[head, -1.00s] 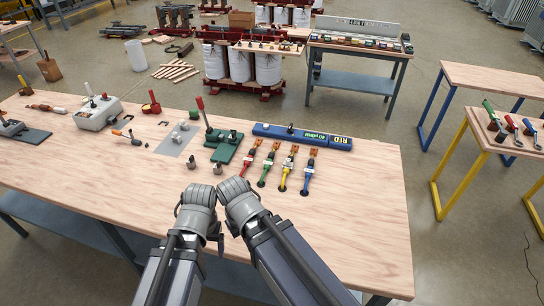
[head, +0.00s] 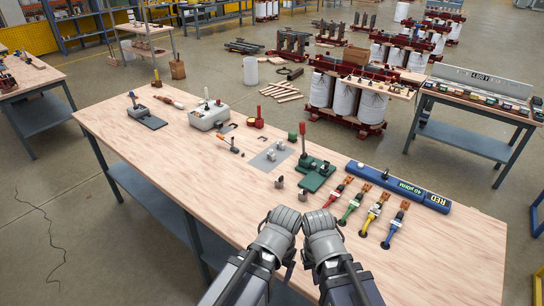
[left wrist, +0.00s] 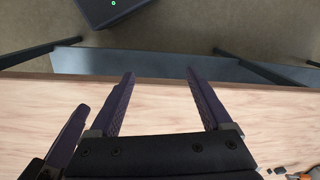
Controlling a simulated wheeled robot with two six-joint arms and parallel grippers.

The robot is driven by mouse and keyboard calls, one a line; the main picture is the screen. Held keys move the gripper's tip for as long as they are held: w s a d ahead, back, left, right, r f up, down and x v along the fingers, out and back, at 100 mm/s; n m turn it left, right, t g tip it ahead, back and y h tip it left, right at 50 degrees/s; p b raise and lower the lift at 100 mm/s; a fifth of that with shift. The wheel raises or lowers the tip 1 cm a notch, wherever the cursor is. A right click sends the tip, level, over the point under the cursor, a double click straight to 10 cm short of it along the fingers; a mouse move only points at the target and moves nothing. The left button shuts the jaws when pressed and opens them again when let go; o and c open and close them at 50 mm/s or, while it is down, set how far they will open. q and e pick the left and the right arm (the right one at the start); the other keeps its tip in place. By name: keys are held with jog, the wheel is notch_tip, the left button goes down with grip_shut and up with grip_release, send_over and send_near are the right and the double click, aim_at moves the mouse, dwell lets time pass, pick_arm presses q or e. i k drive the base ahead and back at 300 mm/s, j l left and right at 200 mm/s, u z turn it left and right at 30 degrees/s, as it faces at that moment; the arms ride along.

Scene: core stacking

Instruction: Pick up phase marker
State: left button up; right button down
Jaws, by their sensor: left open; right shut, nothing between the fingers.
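No thing in view is plainly labelled as the phase marker. Red, green, yellow and blue tagged leads (head: 352,208) lie in a row at the right of the wooden workbench (head: 180,150). A blue bar (head: 398,188) reading "RED" and "40 µOhm" lies behind them. My left gripper (head: 277,230) and right gripper (head: 321,232) hang side by side over the bench's near edge. The left wrist view shows the left gripper (left wrist: 160,76) open and empty over the bench edge. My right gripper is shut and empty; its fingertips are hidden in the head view.
On the bench are a green fixture (head: 316,174), a grey plate (head: 270,155), a grey box (head: 208,115) and a dark device (head: 147,118). Behind stand transformer coils (head: 345,92) and a side table (head: 470,114). Open floor lies left.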

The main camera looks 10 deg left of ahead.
aim_at(270, 153)
jog(key=j+z, duration=0.1)
jog(key=z, duration=0.4)
jog(key=i+j+z, duration=0.1)
jog(key=z, duration=0.35)
jog(key=j+z, duration=0.45)
jog(key=j, duration=0.4)
jog(key=k+j+z, duration=0.1)
jog(key=j+z, duration=0.3)
jog(key=j, duration=0.45)
jog(key=k+j, duration=0.1)
jog(key=j, duration=0.85)
jog(key=k+j, duration=0.15)
jog(key=j, duration=0.35)
jog(key=z, duration=0.05)
